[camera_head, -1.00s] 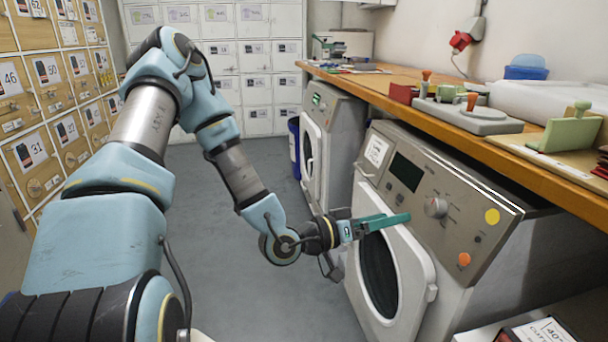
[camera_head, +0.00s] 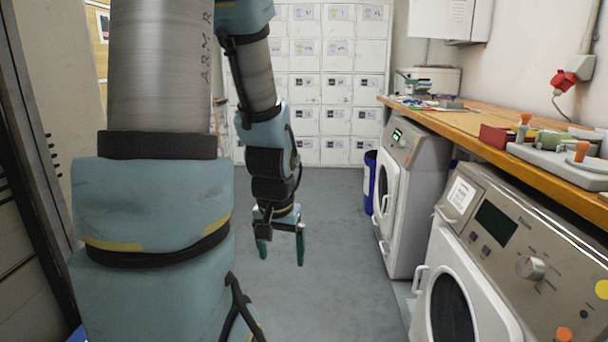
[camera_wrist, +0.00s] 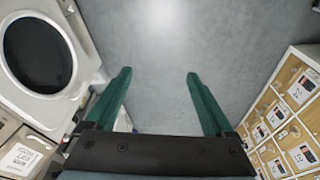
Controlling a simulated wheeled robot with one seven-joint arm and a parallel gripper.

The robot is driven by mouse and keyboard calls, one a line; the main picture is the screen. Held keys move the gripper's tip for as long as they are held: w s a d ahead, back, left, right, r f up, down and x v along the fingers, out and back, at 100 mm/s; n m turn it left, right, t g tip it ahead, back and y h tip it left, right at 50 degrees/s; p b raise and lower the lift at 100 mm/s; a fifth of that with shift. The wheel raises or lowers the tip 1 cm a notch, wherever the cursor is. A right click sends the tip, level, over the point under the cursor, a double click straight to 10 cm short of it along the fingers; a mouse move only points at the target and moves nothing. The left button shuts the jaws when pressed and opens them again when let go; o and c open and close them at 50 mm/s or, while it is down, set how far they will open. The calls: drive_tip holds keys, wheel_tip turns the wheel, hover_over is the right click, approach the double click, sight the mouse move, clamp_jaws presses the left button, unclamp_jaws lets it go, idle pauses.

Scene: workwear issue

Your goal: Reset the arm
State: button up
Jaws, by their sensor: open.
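My gripper (camera_head: 281,250) hangs below my raised arm in the head view, over the grey floor and left of the washing machines. Its two teal fingers point down, stand apart and hold nothing. In the wrist view my gripper (camera_wrist: 159,85) is also open, with bare floor between and beyond the fingertips. It touches nothing that I can see.
The near washer (camera_head: 510,262) and the far washer (camera_head: 417,160) stand at the right under a wooden worktop (camera_head: 485,130). A blue bin (camera_head: 369,180) stands beyond. White lockers (camera_head: 338,85) line the back. The floor (camera_head: 340,240) between is clear.

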wheel_tip(320, 180, up, 18)
drive_tip(key=s+a+n+g+p, duration=0.1)
drive_tip(key=s+a+p, duration=0.1)
drive_tip(key=p, duration=1.3)
drive_tip(key=shift+s+r+n+p, duration=0.15)
drive_tip(key=shift+s+n+p, duration=0.15)
drive_tip(key=shift+s+p, duration=0.15)
